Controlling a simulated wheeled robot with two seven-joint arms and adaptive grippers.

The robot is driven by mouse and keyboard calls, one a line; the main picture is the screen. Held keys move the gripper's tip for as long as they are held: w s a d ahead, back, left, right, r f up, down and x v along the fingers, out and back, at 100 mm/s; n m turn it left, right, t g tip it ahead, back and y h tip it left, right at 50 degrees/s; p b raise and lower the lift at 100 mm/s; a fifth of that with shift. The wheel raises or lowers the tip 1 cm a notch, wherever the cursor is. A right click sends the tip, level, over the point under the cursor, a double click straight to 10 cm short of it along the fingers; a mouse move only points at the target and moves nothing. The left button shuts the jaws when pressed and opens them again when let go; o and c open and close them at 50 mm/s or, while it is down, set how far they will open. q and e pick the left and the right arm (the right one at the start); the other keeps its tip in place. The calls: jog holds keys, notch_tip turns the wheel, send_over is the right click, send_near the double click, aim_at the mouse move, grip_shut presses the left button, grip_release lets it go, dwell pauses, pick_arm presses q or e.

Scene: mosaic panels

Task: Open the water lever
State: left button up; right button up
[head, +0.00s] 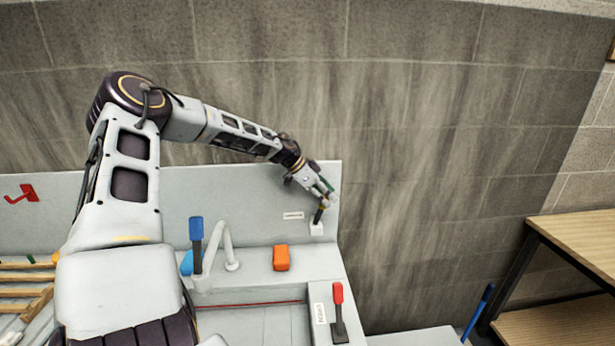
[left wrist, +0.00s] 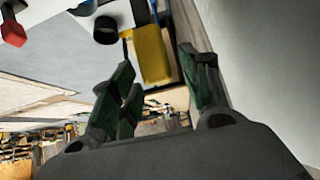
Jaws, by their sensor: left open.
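A lever with a blue handle (head: 196,229) stands upright beside a grey curved spout (head: 222,238) on the pale panel. A lever with a red handle (head: 338,293) stands at the front right of the panel. A small lever with a dark stem (head: 318,216) rises from a white base (head: 316,229) at the back right corner. My left gripper (head: 328,192) is at the top of this lever. In the left wrist view, a yellow block-like piece (left wrist: 152,54) lies between my open left fingers; I cannot tell whether they touch it. My right gripper is out of view.
An orange block (head: 281,258) sits on the ledge right of the spout. A red handle (head: 22,193) is on the back panel at far left. A wooden shelf (head: 580,232) stands right, with a blue-handled thing (head: 481,302) before it. A block wall (head: 430,150) is behind.

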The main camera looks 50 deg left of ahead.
pick_arm(q)
jog(key=v, duration=1)
dwell(0.5)
jog(key=shift+s+r, duration=0.1)
dwell(0.3)
dwell(0.3)
